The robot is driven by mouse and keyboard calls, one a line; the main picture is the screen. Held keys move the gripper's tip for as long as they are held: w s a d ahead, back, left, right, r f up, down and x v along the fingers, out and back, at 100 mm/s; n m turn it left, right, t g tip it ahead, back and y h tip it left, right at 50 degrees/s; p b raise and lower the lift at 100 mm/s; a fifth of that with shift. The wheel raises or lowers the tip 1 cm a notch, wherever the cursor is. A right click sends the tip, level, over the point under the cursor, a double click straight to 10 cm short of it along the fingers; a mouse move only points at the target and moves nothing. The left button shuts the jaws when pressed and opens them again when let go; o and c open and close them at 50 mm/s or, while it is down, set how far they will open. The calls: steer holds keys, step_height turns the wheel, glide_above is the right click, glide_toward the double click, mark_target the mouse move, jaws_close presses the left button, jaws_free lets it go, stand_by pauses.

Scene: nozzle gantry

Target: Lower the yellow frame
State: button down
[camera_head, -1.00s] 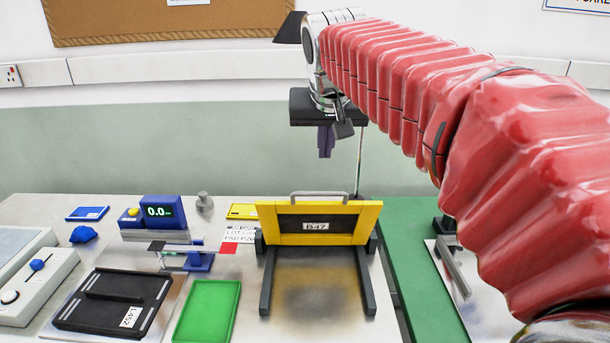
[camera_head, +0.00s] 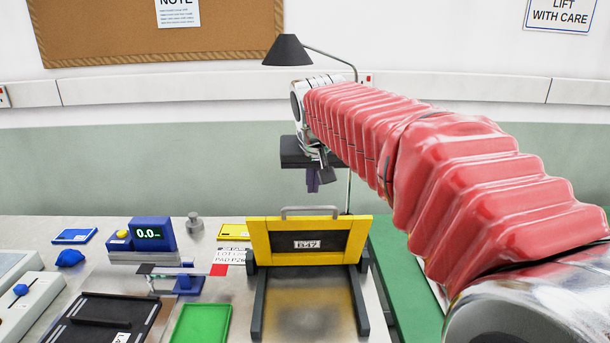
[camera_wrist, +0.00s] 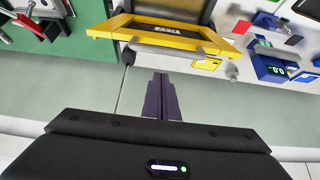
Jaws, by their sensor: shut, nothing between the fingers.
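The yellow frame (camera_head: 352,243) stands raised and tilted at the back of its dark base rails (camera_head: 259,301), with a dark panel and a small label inside it. A grey bar handle (camera_head: 310,210) runs along its top edge. In the wrist view the yellow frame (camera_wrist: 187,41) and its handle (camera_wrist: 165,52) show upside down at the top. My gripper (camera_head: 313,181) hangs above and behind the frame, apart from it. Its dark purple fingers (camera_wrist: 162,97) are shut with nothing between them.
A green tray (camera_head: 203,324), a black tray (camera_head: 105,318) and a blue display unit (camera_head: 152,233) stand left of the frame. A desk lamp (camera_head: 287,50) is behind my arm. A green strip (camera_head: 408,290) runs along the right, with open air above the frame.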

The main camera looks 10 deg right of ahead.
steer(key=x, duration=0.3)
steer(key=shift+f, duration=0.1)
steer(key=shift+s+a+f, duration=0.1)
steer(key=shift+s+f, duration=0.05)
steer(key=shift+s, duration=0.45)
steer(key=shift+s+a+f, duration=0.1)
steer(key=shift+s+a, duration=0.05)
steer(key=shift+s, duration=0.5)
steer(key=shift+s+a+f, duration=0.1)
steer(key=shift+s+f, duration=0.05)
steer(key=shift+s, duration=0.45)
